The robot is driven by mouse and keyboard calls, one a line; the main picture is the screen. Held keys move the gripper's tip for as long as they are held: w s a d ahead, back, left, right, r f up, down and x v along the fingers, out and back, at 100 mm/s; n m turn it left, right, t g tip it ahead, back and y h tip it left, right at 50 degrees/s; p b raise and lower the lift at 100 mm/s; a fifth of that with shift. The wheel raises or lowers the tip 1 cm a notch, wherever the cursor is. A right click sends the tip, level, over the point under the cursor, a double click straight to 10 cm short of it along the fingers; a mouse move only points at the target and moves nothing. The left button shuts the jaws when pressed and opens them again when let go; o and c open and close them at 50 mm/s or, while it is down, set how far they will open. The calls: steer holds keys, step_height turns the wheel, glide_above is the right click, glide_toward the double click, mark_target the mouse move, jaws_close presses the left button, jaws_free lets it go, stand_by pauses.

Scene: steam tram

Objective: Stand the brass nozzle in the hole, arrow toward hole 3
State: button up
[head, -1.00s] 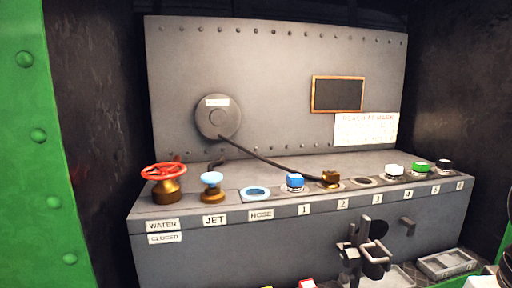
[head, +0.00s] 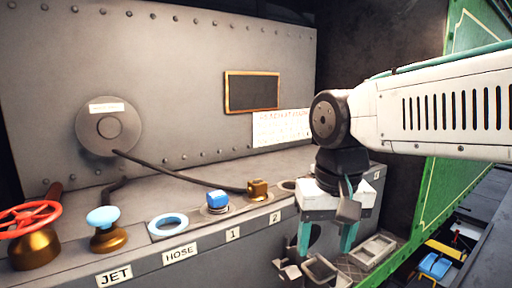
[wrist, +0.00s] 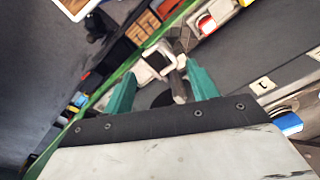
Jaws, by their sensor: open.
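A brass block (head: 258,189), which looks like the nozzle, stands at the place labelled 2 on the grey bench (head: 205,245). A dark hose runs to it from the round wall plate. No arrow can be made out on it. To its right is a dark round hole (head: 288,185), partly hidden by my arm; its label is hidden. My gripper (head: 326,248) is open, pointing down in front of the bench, right of the brass block and apart from it. In the wrist view, my gripper (wrist: 162,78) has a dark bracket with a pale square opening (wrist: 158,60) beyond its fingers.
A blue cap (head: 217,201) stands at 1, left of the brass block. A light blue ring (head: 168,225) lies at HOSE. A blue-topped brass knob (head: 107,228) and a red handwheel (head: 28,218) stand further left. A dark bracket (head: 318,270) and a tray (head: 372,251) are low in front.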

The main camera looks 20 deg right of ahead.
steer(key=w+r+m, duration=0.5)
steer(key=w+r, duration=0.1)
steer(key=w, duration=0.3)
step_height(320, 180, up, 4)
steer(key=m+g, duration=0.1)
steer(key=m, duration=0.5)
glide_above(261, 180)
steer(key=s, duration=0.1)
steer(key=shift+s+d, duration=0.1)
steer(key=shift+d, duration=0.05)
steer(key=shift+w+m, duration=0.4)
steer(key=shift+w+f, duration=0.1)
steer(key=shift+f, duration=0.05)
step_height(261, 180, down, 7)
steer(key=shift+f, duration=0.15)
steer(key=c, duration=1.3)
steer(key=shift+o, duration=0.2)
steer(key=n, duration=0.3)
steer(key=shift+w+n, duration=0.2)
steer(key=shift+n, duration=0.2)
